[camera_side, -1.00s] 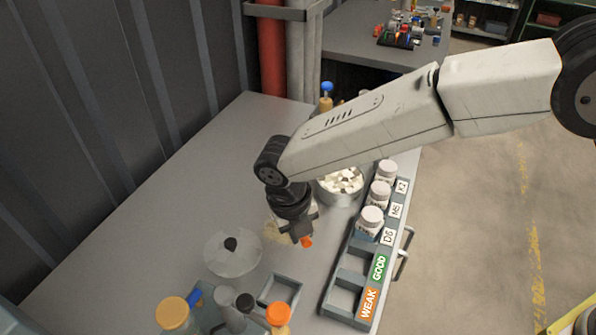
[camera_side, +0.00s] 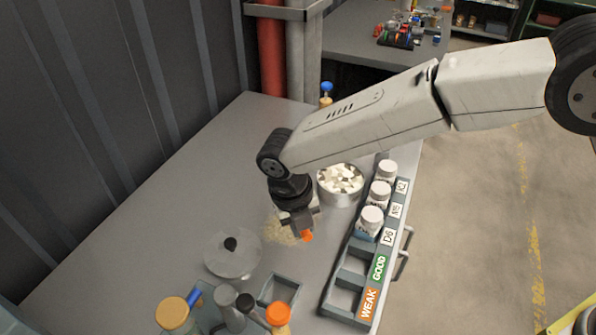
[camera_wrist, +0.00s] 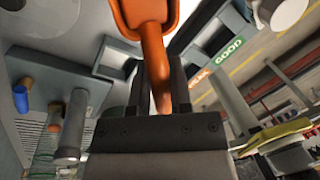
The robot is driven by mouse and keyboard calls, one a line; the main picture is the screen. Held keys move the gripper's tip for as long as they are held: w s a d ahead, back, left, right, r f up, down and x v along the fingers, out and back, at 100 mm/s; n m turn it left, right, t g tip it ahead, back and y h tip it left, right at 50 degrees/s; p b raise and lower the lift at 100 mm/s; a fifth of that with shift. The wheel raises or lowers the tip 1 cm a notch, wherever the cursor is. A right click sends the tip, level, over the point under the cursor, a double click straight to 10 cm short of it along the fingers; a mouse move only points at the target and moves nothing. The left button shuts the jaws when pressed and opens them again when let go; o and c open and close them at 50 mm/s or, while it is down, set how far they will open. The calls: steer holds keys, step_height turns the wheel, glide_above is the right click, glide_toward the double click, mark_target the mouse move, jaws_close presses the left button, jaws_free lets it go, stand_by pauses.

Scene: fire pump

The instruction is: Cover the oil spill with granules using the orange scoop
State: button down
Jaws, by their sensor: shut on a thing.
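My gripper (camera_side: 299,222) is shut on the orange scoop (camera_side: 307,235) and holds it low over the grey bench. In the wrist view the scoop (camera_wrist: 150,20) has its handle between my two dark fingers (camera_wrist: 160,90). The inside of its bowl is mostly cut off there, so its contents cannot be told. A pale tan patch of granules (camera_side: 277,233) lies on the bench just left of the scoop. Any oil beneath it is not visible. A round metal pot (camera_side: 340,199) with white chunks (camera_side: 341,180) stands behind and right of my gripper.
A rack (camera_side: 352,264) with white jars and WEAK and GOOD labels runs along the right edge. A clear lid with a dark knob (camera_side: 231,245), an orange-capped bottle (camera_side: 278,314) and a small square tray (camera_side: 280,289) stand in front. The bench's left side (camera_side: 150,220) is clear.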

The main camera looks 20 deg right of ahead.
mark_target(336, 193)
steer(key=w+d+r+m+g, duration=0.1)
steer(key=w+d+r+m, duration=0.1)
steer(key=w+d+m, duration=0.6)
steer(key=w+d, duration=0.4)
steer(key=shift+d+r+y, duration=0.2)
steer(key=shift+d+y, duration=0.1)
steer(key=shift+d, duration=0.1)
steer(key=shift+f, duration=0.1)
steer(key=shift+f, duration=2.85)
steer(key=shift+f, duration=0.55)
step_height(336, 193, up, 7)
stand_by(0.8)
steer(key=shift+d+m, duration=0.1)
steer(key=shift+m, duration=0.2)
stand_by(0.3)
